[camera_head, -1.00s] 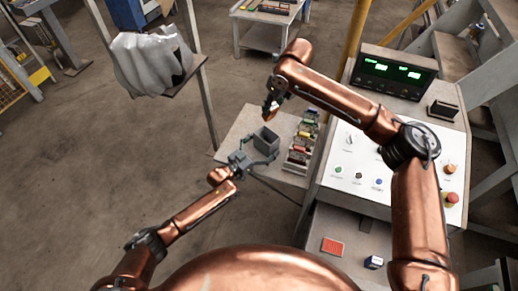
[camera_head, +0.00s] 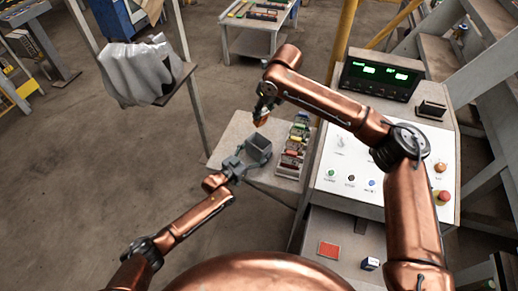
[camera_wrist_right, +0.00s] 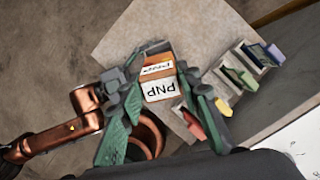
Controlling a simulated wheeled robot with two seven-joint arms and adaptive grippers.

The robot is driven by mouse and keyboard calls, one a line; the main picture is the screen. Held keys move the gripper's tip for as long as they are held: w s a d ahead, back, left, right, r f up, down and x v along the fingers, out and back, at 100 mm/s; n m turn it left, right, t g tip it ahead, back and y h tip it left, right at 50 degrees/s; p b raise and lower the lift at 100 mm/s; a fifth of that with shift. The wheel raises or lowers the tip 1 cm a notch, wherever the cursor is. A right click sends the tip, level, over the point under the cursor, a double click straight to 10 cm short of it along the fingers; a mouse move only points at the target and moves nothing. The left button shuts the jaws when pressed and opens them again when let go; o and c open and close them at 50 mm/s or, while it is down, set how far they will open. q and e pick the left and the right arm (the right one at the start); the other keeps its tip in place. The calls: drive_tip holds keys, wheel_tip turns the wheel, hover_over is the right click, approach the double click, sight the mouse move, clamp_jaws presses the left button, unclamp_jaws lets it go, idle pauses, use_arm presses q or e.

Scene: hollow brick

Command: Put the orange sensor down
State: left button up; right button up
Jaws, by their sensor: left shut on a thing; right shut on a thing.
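The orange sensor (camera_head: 262,121) is in my right gripper (camera_head: 264,108), above the small table and just beyond the grey box. In the right wrist view, the sensor (camera_wrist_right: 158,72) shows a white label reading PNP between the green fingers of the right gripper (camera_wrist_right: 163,92). The open-topped grey box (camera_head: 258,148) is at the small table. My left gripper (camera_head: 238,164) is shut on the near left side of this box. Its exact contact is too small to make out.
The small table (camera_head: 226,150) has bare surface left of the box. A row of small coloured parts in holders (camera_head: 293,147) stands on its right. The control console (camera_head: 350,180) with buttons and a green display is close on the right.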

use_arm(q)
drive_tip(key=c, duration=0.4)
use_arm(e)
drive_tip(key=shift+w+a+f+m+h, duration=0.35)
drive_tip(key=shift+a+m, duration=0.2)
drive_tip(key=shift+m, duration=0.35)
drive_tip(key=shift+w+a+f+m, duration=0.1)
drive_tip(key=shift+w+f+m, duration=0.1)
drive_tip(key=shift+f+m, duration=0.15)
wheel_tip(320, 180, down, 9)
drive_tip(key=shift+f, duration=0.15)
drive_tip(key=shift+f, duration=0.1)
drive_tip(key=shift+f, duration=0.15)
drive_tip(key=o, duration=1.2)
